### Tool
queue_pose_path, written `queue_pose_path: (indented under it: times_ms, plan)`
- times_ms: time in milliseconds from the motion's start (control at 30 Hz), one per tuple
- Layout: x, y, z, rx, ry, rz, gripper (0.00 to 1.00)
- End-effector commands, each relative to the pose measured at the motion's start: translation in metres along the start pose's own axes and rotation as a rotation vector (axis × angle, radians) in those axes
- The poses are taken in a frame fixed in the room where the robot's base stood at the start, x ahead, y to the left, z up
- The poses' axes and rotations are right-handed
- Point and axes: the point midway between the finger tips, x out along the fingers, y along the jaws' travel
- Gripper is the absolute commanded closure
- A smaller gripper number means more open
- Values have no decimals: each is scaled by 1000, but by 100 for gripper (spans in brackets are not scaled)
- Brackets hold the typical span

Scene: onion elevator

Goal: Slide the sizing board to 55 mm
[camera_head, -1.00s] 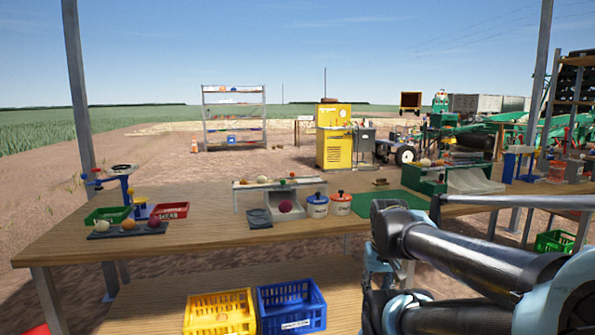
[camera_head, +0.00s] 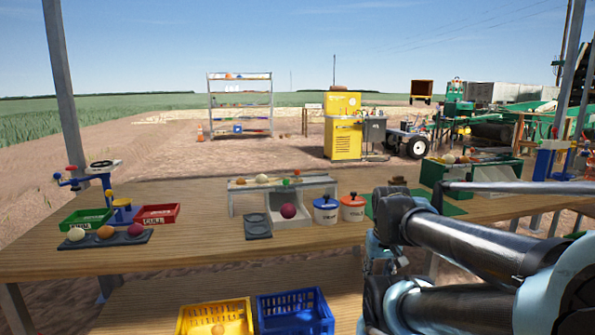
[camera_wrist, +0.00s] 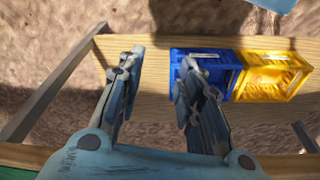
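No part is clearly readable as the sizing board, and no 55 mm mark is legible. A raised grey stand (camera_head: 238,205) with onions on top stands mid-table in the head view. A red onion (camera_head: 288,210) sits beneath its top. A dark plate with round recesses (camera_head: 257,226) lies in front of the stand, to the left. My gripper (camera_wrist: 160,68) is open and empty in the wrist view, pointing down, with the lower shelf below it. In the head view my arm fills the lower right, and the fingers cannot be made out.
Blue (camera_head: 295,312) and yellow (camera_head: 215,318) crates sit on the lower shelf. Blue-lidded (camera_head: 326,210) and red-lidded (camera_head: 352,208) pots stand right of the stand. Green (camera_head: 86,219) and red (camera_head: 157,216) trays are at left. The front tabletop (camera_head: 190,262) is clear.

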Motion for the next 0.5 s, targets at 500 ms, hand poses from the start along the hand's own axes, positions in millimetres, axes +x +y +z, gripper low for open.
queue_pose_path:
  times_ms: [500]
  plan:
    - [-102,-22,-94,321,9,-6,60]
